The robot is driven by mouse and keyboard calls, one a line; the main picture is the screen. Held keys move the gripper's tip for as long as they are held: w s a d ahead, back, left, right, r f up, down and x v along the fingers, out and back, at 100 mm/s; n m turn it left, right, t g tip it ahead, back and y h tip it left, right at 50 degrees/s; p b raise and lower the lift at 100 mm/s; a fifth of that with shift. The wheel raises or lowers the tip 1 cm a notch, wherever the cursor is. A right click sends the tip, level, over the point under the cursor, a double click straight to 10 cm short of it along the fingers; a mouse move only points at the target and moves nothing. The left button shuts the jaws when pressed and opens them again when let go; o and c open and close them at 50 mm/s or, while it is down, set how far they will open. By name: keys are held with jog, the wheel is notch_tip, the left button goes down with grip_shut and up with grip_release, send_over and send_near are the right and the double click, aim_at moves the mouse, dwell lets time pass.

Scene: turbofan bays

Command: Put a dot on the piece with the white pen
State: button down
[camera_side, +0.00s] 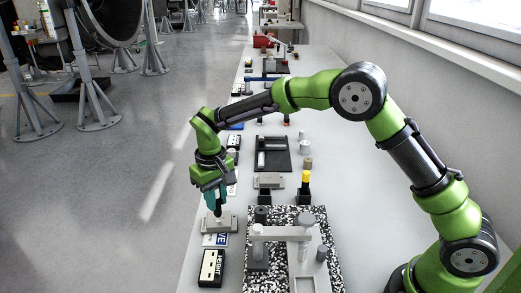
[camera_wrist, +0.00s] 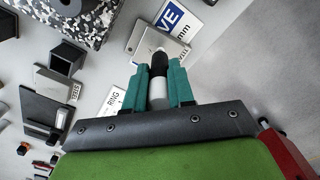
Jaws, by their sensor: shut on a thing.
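My gripper (camera_side: 215,197) points down over the near left part of the bench, its teal fingers shut on the white pen. In the wrist view the pen (camera_wrist: 158,92) sits between the fingers, white at the body and black toward the tip. The piece, a flat grey metal block (camera_side: 228,225), lies right under the pen; it also shows in the wrist view (camera_wrist: 177,51), partly hidden by the pen. The pen points at the block's top. I cannot tell whether the tip touches it. No dot can be made out.
A black-and-white speckled plate (camera_side: 328,268) with a grey fixture stands to the right. Behind it are a yellow-topped pen in a dark holder (camera_side: 304,196) and an empty dark holder (camera_side: 264,197). A "HEIGHT" box (camera_side: 210,268) lies in front. The bench's left edge is close.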

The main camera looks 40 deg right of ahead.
jog(key=shift+r, duration=3.05)
